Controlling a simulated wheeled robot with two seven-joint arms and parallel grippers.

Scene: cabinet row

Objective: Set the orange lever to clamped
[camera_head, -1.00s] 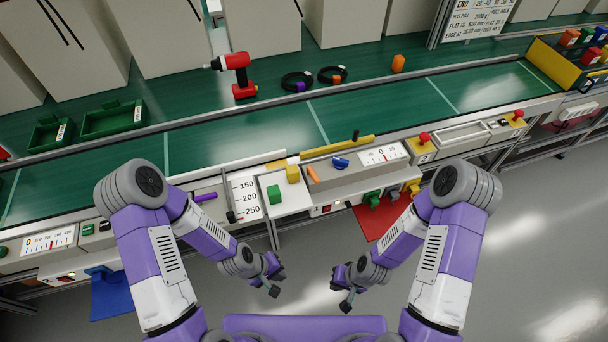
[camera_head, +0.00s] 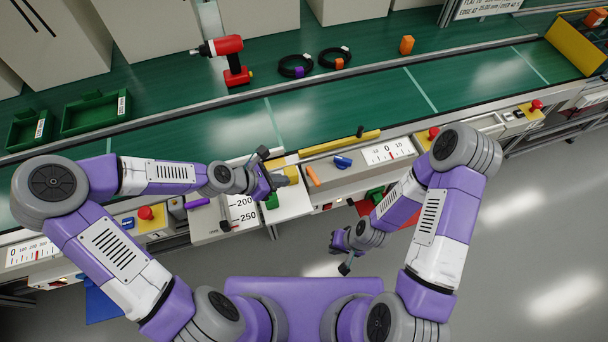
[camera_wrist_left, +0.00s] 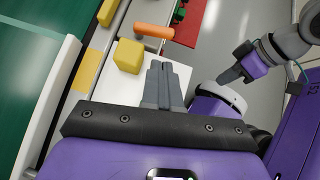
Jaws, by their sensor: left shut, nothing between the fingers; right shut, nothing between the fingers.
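The orange lever (camera_head: 313,176) is a short bar on the grey fixture beside the blue knob (camera_head: 342,162). It also shows in the left wrist view (camera_wrist_left: 154,30), beyond the yellow block (camera_wrist_left: 128,55). My left gripper (camera_head: 280,181) is shut and empty above the white panel, left of the lever and apart from it. In the left wrist view its closed fingers (camera_wrist_left: 160,84) point toward the lever's side. My right gripper (camera_head: 345,268) is shut and empty, low in front of the bench over the floor. No clamped marking is legible.
A green block (camera_head: 271,201) is partly hidden by my left gripper. A yellow bar (camera_head: 340,143) with a black knob runs behind the lever. A scale panel (camera_head: 388,152) and red button (camera_head: 433,133) stand to the right.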

